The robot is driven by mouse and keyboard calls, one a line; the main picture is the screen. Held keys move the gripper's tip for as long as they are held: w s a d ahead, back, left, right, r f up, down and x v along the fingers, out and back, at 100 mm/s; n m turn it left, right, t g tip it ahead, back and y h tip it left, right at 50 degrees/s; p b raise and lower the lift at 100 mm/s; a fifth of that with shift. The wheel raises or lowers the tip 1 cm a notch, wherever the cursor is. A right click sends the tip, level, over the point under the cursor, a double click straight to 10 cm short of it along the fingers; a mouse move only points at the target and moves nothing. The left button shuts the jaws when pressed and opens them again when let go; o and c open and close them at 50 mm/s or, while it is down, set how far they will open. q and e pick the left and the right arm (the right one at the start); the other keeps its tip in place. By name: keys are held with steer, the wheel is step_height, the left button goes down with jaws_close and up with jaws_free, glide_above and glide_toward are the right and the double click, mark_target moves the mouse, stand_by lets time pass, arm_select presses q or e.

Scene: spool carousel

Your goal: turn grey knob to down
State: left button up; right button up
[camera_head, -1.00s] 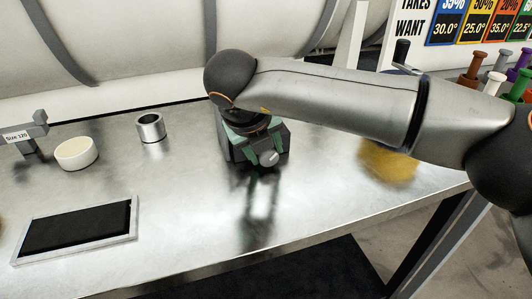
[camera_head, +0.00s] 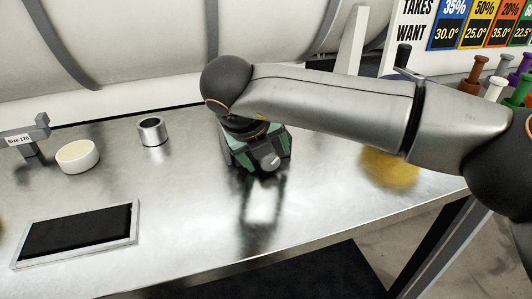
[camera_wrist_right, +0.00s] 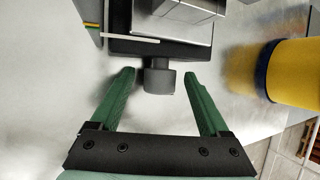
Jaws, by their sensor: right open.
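The grey knob (camera_head: 272,161) sticks out of the front of a dark box-shaped unit on the metal table, below my right arm. In the right wrist view the knob (camera_wrist_right: 159,79) is a short dark grey cylinder on a black and silver block (camera_wrist_right: 165,40). My right gripper (camera_wrist_right: 156,73) has green fingers spread apart, one on each side of the knob, with a visible gap on both sides. In the head view the right hand partly hides the unit. Which way the knob points cannot be told. My left gripper is not in view.
A yellow cylinder with a dark band (camera_wrist_right: 290,75) stands right of the unit. On the table's left are a metal ring (camera_head: 152,130), a white round cup (camera_head: 77,156), a size-labelled stand (camera_head: 27,140) and a black framed pad (camera_head: 80,232). The table's front is clear.

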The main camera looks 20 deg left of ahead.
steer(key=p+v, duration=0.1)
steer(key=v, duration=1.1)
steer(key=shift+s+r, duration=0.15)
steer(key=shift+r, duration=0.1)
